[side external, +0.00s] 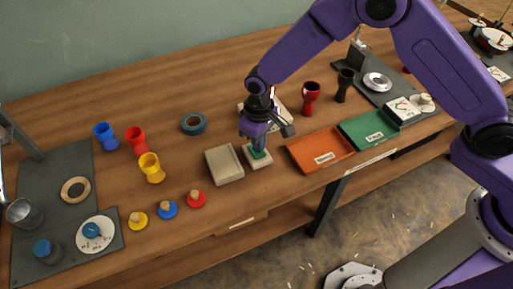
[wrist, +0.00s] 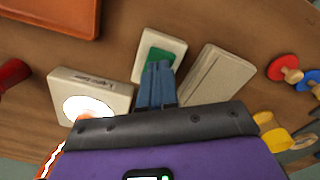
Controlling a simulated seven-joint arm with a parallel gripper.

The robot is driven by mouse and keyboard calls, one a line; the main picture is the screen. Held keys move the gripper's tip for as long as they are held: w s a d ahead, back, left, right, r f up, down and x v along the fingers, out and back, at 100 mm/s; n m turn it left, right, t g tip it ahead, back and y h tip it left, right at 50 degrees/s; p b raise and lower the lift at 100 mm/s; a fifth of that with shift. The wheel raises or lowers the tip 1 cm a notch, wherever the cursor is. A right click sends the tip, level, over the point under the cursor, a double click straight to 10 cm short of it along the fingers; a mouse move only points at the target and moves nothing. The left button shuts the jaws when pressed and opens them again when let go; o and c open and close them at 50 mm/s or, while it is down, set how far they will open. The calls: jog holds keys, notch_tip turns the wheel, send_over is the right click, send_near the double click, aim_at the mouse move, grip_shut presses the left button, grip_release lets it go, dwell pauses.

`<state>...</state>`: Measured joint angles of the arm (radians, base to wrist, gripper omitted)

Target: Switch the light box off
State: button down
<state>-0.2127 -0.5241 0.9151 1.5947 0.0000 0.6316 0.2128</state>
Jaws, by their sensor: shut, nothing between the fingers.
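The light box (wrist: 75,80) is a cream box with a label and a bright white round patch; in the wrist view it is left of my fingers. In the side view it is mostly hidden behind my gripper. A small cream switch box (side external: 259,163) with a green rocker (side external: 257,155) stands in front of it; the switch box also shows in the wrist view (wrist: 177,46), with its green rocker (wrist: 159,54). My gripper (side external: 258,148) is shut and empty, pointing down with its fingertips over the rocker. They overlap the rocker in the wrist view (wrist: 158,66); I cannot tell whether they touch.
A plain beige block (side external: 224,165) stands close beside the switch box. An orange tray (side external: 320,150) and a green tray (side external: 368,130) lie to the right. Red, blue and yellow cups, a teal ring (side external: 193,123) and knobbed discs stand to the left.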

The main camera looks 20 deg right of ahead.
jog(key=shift+f, duration=0.8)
dwell(0.5)
jog(key=shift+r, duration=3.5)
jog(key=s+d+r+n, duration=0.3)
jog(key=s+d+r, duration=0.7)
jog(key=s+r, duration=0.15)
jog(key=s+d+r+n, duration=0.2)
jog(key=s+d+n, duration=0.1)
jog(key=s+d, duration=1.3)
jog(key=shift+s+r+n, duration=0.3)
jog(key=shift+s, duration=0.15)
